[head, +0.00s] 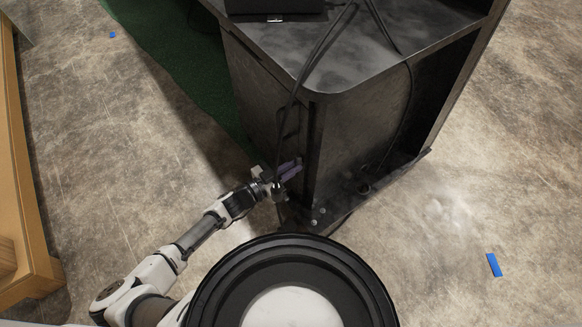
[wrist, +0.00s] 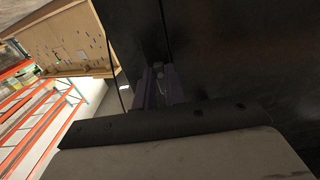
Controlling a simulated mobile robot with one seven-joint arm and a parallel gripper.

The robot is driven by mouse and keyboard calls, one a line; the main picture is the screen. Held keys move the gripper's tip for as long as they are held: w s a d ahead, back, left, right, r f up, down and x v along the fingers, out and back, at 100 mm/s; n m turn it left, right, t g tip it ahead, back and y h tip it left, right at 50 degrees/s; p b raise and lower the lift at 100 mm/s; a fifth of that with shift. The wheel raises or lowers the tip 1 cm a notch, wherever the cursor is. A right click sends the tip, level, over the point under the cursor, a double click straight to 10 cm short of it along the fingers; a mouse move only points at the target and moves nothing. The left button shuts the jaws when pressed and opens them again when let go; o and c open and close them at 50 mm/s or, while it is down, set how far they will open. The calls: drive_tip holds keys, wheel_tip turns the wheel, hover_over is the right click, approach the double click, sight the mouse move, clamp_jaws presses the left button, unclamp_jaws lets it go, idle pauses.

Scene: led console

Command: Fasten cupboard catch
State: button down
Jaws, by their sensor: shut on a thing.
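The dark cupboard (head: 345,150) is the body of a black console and stands in the middle of the head view. My gripper (head: 288,172) is at the cupboard's near left side, low down by its corner. In the wrist view my gripper's two purple fingers (wrist: 160,88) reach to the dark cupboard face (wrist: 220,50), beside a thin vertical seam. A small light metal piece, seemingly the catch (wrist: 160,72), shows between the fingers, and they are shut on it. Its exact shape and how it sits are too dark to tell.
Black cables (head: 320,45) hang over the console top (head: 360,50) and down its sides. A wooden structure (head: 22,180) stands at the far left. A green mat (head: 185,60) lies behind. Blue tape (head: 493,265) marks the open floor at right.

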drive_tip(key=shift+n, duration=0.3)
drive_tip(key=shift+r+n+p, duration=0.1)
drive_tip(key=shift+n+p, duration=2.35)
drive_tip(key=shift+n, duration=6.15)
drive_tip(key=c, duration=1.5)
unclamp_jaws()
drive_tip(key=shift+s, duration=0.1)
drive_tip(key=shift+o, duration=0.2)
drive_tip(key=v, duration=1.3)
drive_tip(key=shift+s+a, duration=0.25)
drive_tip(key=shift+a, duration=0.05)
